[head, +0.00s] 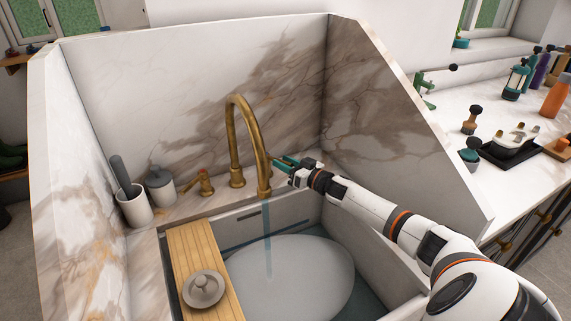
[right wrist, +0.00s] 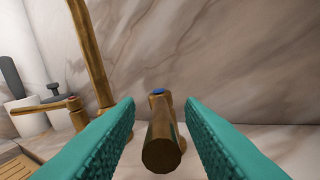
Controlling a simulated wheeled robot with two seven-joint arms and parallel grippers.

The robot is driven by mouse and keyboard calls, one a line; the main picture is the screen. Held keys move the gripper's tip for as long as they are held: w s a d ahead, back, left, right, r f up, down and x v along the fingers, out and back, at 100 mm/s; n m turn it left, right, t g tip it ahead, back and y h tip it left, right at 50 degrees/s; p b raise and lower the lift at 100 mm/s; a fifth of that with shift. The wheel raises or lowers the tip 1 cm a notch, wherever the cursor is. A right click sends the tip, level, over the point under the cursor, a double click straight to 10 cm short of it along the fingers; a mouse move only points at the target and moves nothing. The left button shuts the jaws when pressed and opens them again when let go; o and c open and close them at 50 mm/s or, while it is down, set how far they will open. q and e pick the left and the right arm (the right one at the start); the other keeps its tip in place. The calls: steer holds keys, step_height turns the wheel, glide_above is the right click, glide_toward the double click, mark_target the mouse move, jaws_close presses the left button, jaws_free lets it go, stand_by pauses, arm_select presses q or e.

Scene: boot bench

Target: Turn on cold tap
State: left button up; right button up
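The cold tap (right wrist: 161,128) is a brass handle with a blue mark on top, in the right wrist view. Its rounded lever end points toward the camera. My right gripper (head: 284,163) is open, its teal fingers on either side of the handle, with a visible gap on each side. In the head view the gripper hides the handle, to the right of the tall brass spout (head: 235,125). A pale blue stream of water (head: 268,240) shows below the spout. My left gripper is out of view.
Another brass tap handle (head: 203,183) stands left of the spout. A white cup (head: 134,207) and a lidded pot (head: 160,188) stand further left. A wooden board (head: 190,243) with a grey stopper-like object (head: 203,288) spans the sink. Marble walls enclose the back and sides.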

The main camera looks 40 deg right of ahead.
steer(key=shift+s, duration=0.1)
steer(key=s+d, duration=0.2)
steer(key=s, duration=0.9)
steer(key=shift+s+d, duration=0.15)
steer(key=shift+s, duration=0.15)
